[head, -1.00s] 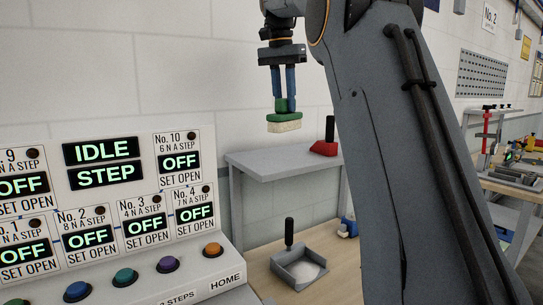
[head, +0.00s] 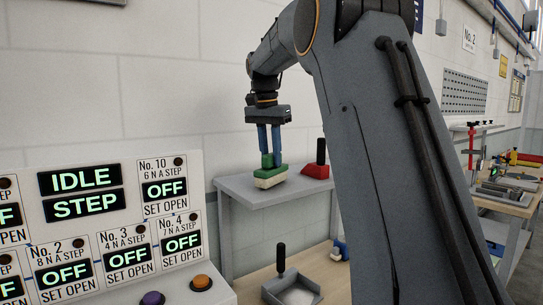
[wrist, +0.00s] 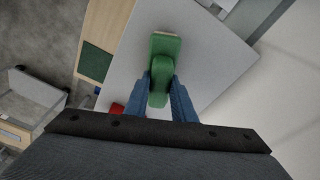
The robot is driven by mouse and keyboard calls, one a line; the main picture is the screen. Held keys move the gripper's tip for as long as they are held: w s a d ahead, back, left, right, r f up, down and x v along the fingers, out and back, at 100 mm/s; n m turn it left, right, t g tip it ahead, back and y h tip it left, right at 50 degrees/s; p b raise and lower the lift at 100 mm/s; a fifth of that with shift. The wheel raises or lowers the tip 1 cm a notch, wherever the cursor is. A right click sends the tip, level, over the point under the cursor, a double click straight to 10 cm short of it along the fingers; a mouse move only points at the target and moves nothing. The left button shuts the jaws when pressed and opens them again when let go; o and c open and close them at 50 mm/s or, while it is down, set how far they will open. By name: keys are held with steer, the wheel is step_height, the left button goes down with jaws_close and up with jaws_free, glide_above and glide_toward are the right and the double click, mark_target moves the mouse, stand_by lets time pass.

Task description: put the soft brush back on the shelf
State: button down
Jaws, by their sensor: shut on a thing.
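The soft brush (head: 270,176) has a green body and pale bristles. My gripper (head: 269,150) points down and is shut on its green handle. In the head view the brush shows at the left part of the grey shelf (head: 240,192), bristles down; I cannot tell whether the bristles touch the top. In the wrist view the brush (wrist: 165,65) lies between the blue fingers, with the grey shelf top (wrist: 125,62) beneath it.
A red block with a black handle (head: 317,170) stands on the shelf, right of the brush. A grey dustpan-like tray (head: 292,291) with a black handle sits on the wooden bench below. A control panel (head: 110,225) with lit displays stands at the left.

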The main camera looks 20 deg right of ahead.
steer(key=shift+f, duration=0.2)
steer(key=shift+f, duration=0.15)
steer(key=c, duration=1.5)
jaws_free()
steer(key=r, duration=0.4)
steer(key=a+r, duration=0.1)
steer(key=r, duration=0.3)
steer(key=s+r+b, duration=0.1)
steer(key=r, duration=0.3)
steer(key=shift+a+r, duration=0.1)
steer(key=shift+a, duration=0.2)
